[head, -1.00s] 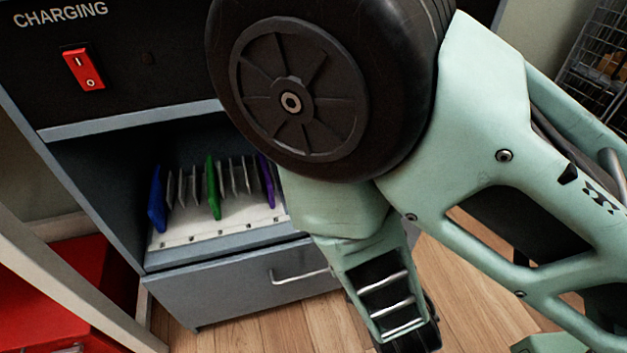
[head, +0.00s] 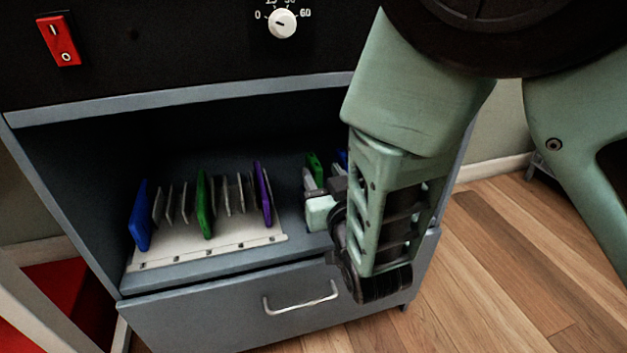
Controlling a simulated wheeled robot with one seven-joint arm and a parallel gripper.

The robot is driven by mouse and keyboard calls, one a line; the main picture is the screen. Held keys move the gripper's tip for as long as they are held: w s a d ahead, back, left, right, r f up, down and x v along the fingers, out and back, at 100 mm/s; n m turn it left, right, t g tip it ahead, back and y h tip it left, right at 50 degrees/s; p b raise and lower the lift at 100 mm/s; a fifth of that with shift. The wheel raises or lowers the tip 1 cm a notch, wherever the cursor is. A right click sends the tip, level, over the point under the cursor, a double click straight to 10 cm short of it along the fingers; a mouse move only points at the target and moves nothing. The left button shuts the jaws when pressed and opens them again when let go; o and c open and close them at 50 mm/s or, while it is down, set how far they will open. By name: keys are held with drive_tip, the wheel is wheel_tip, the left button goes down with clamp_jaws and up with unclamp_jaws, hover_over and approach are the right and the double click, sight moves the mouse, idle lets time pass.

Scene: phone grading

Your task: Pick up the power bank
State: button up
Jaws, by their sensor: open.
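My gripper (head: 316,197) is at the right side of the open cabinet bay, partly hidden behind my own arm. Its jaws are open, and they are close to a green upright slab (head: 314,167) and a sliver of blue (head: 342,157). I cannot tell whether they touch. No object is clearly recognisable as the power bank. A white rack (head: 210,243) to the left holds a blue slab (head: 140,214), a green slab (head: 204,204), a purple slab (head: 263,194) and several thin grey dividers or slabs.
The grey cabinet has side walls and a top edge (head: 190,97) around the bay. Below is a closed drawer with a metal handle (head: 300,304). Above are a red switch (head: 59,40) and a white dial (head: 282,23). Wooden floor (head: 500,270) lies clear at right.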

sight(314, 164)
drive_tip(key=b+x, duration=0.1)
drive_tip(key=x, duration=0.1)
drive_tip(key=b+x, duration=0.1)
drive_tip(key=x, duration=0.1)
drive_tip(key=shift+w+a+f+b, duration=0.15)
drive_tip(key=shift+a+f+b, duration=0.05)
drive_tip(key=shift+a+b, duration=0.15)
drive_tip(key=shift+w+r, duration=0.1)
drive_tip(key=shift+w, duration=0.15)
clamp_jaws()
